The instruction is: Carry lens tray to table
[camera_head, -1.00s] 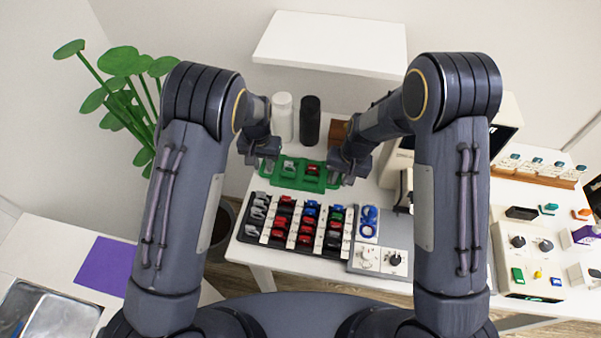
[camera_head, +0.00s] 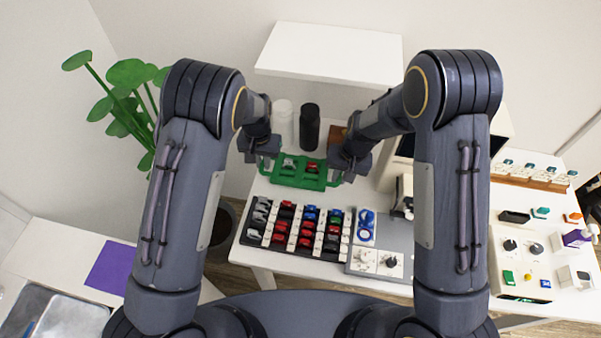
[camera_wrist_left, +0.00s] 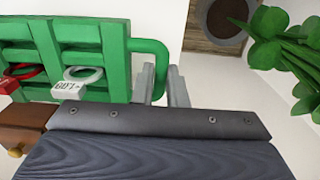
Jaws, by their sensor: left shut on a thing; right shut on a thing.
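The lens tray (camera_head: 288,181) is green with a loop handle at each end. It is held between my two grippers over the back part of a white table. A red lens and a pale lens sit in its slots. My left gripper (camera_head: 265,165) is shut on the tray's left handle. In the left wrist view, the fingers of my left gripper (camera_wrist_left: 162,82) are at the green handle (camera_wrist_left: 150,46) of the tray (camera_wrist_left: 112,60). My right gripper (camera_head: 338,177) is shut at the right handle, partly hidden. The gap beneath the tray cannot be judged.
A lens rack (camera_head: 294,228) and a grey panel with dials (camera_head: 376,262) fill the table's front. A white cylinder (camera_head: 283,122) and a black bottle (camera_head: 309,126) stand behind the tray. A white shelf (camera_head: 330,52) hangs above. A plant (camera_head: 130,75) stands left.

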